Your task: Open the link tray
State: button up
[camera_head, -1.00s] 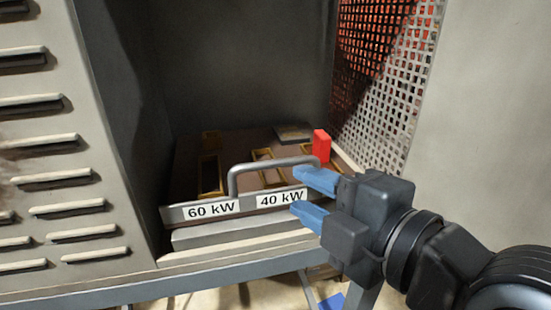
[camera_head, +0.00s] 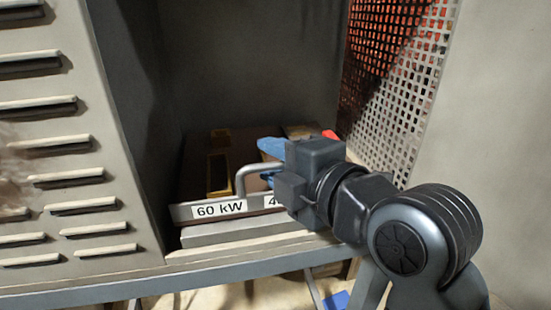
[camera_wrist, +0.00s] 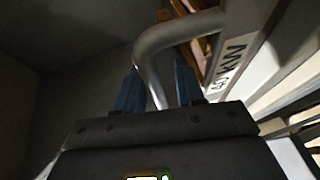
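The link tray (camera_head: 184,213) sits low in the cabinet bay, with a front plate labelled "60 kW" and a second label partly hidden by my gripper. Its grey bar handle (camera_head: 243,178) stands up from the front plate and also shows in the wrist view (camera_wrist: 155,52). My gripper (camera_head: 265,160) has its blue fingers at the handle's top bar, one above and one below in the head view. In the wrist view, my gripper (camera_wrist: 160,88) has its fingers apart with the handle bar between them. The handle's right part is hidden.
Dark wall panels enclose the bay. A perforated metal screen (camera_head: 400,95) stands close on the right and a louvred panel (camera_head: 60,150) on the left. A red block (camera_head: 330,134) shows partly behind my gripper. A grey frame rail (camera_head: 120,291) runs below the tray.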

grip_shut()
dwell(0.3)
dwell(0.3)
